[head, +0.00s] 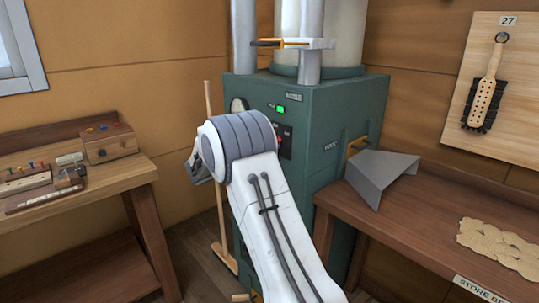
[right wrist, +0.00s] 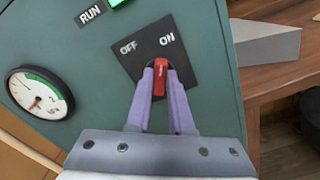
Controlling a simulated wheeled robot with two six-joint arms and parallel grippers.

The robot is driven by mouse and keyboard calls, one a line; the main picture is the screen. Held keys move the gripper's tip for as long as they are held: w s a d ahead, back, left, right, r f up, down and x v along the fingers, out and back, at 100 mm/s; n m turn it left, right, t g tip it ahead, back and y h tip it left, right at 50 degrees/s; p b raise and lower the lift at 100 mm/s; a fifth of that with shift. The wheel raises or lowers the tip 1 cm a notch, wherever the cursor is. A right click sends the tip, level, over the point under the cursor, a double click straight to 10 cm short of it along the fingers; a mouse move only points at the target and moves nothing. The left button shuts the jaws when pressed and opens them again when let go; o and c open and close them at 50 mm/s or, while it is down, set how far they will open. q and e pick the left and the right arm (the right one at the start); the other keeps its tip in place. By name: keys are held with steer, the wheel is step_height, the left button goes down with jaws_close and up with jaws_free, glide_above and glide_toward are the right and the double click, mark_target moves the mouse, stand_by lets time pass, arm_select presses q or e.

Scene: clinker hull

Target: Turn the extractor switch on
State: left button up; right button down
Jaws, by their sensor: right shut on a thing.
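The extractor is a tall dark green cabinet (head: 320,115). In the right wrist view its black switch plate (right wrist: 124,60) carries the words OFF on the left and ON on the right. A red switch knob (right wrist: 159,80) stands between the lilac fingers of my right gripper (right wrist: 160,72), which is shut on it. My left gripper is not in view.
A lit green lamp (head: 281,110) and a pressure gauge (right wrist: 40,93) are on the cabinet. A grey sheet-metal hood (head: 380,175) sits on the right bench (head: 440,200). A broom (head: 220,180) leans left of the cabinet. A workbench (head: 105,180) with tools stands at left.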

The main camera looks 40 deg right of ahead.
steer(key=shift+m+b, duration=0.4)
steer(key=c, duration=0.8)
jaws_free()
steer(key=shift+a, duration=0.1)
steer(key=a, duration=1)
steer(key=shift+s+a, duration=0.15)
steer(key=shift+s, duration=0.3)
